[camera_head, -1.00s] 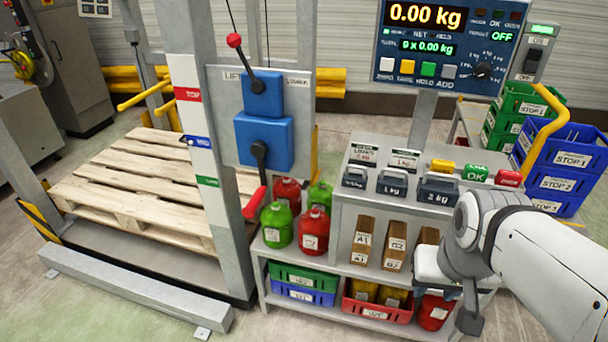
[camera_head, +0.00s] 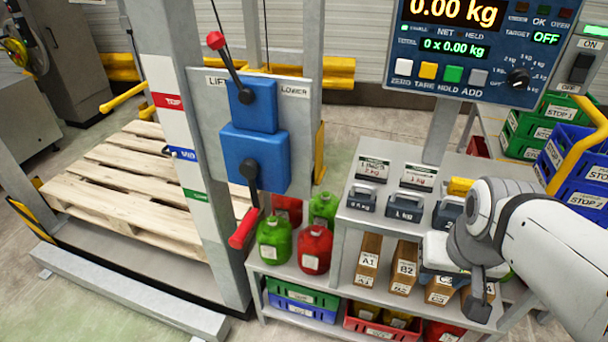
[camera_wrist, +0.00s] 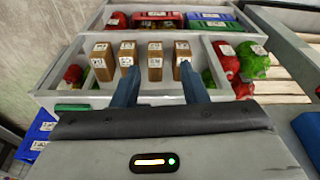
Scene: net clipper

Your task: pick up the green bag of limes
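Two rounded green bags stand on the shelf unit's middle level, beside the lift post. The front one (camera_head: 275,240) has a white label too small to read; the other (camera_head: 323,208) is behind it to the right. I cannot read which holds limes. In the wrist view a green bag (camera_wrist: 252,60) stands at the upper right, beside a red one. My gripper (camera_wrist: 159,68) is open, with two blue-grey fingers apart and nothing between them. It points towards the brown boxes, away from the green bags. In the head view my arm hides the shelf's right end.
Red bags (camera_head: 314,249) stand close to the green ones. Brown boxes (camera_head: 367,263) are to their right. The lift post with its red-handled lever (camera_head: 243,228) borders the bags on the left. Weights (camera_head: 404,208) and a scale display (camera_head: 480,50) are above.

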